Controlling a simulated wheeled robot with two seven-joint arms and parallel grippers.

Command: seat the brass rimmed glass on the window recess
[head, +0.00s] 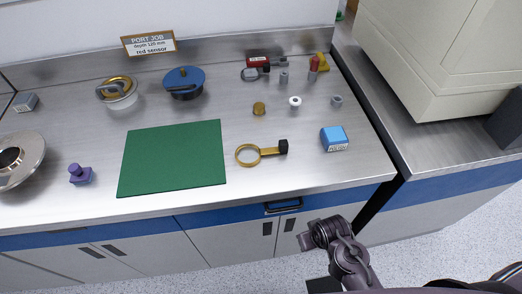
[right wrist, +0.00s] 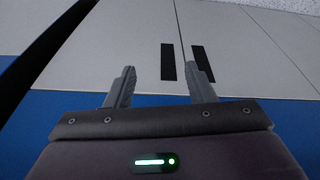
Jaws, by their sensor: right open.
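A brass ring (head: 240,157) with a short brass stem and a black block at its right end lies flat on the steel bench, right of the green mat; it looks like the brass rimmed glass. Its clear middle shows the bench. A round silver flange (head: 33,160) with a dark centre is cut off by the left edge of the head view; I cannot tell whether it holds the window recess. My right gripper (head: 304,241) is in front of the bench, apart from everything. In the right wrist view its two fingers (right wrist: 163,72) are spread and empty. My left gripper is not in view.
The green mat (head: 172,160) is bare. A purple knobbed block (head: 80,174), brass-topped jar (head: 117,92), blue-lidded pot (head: 184,83) and blue box (head: 334,139) stand around it. Several small parts stand at the back right. A large beige cabinet (head: 440,55) fills the right.

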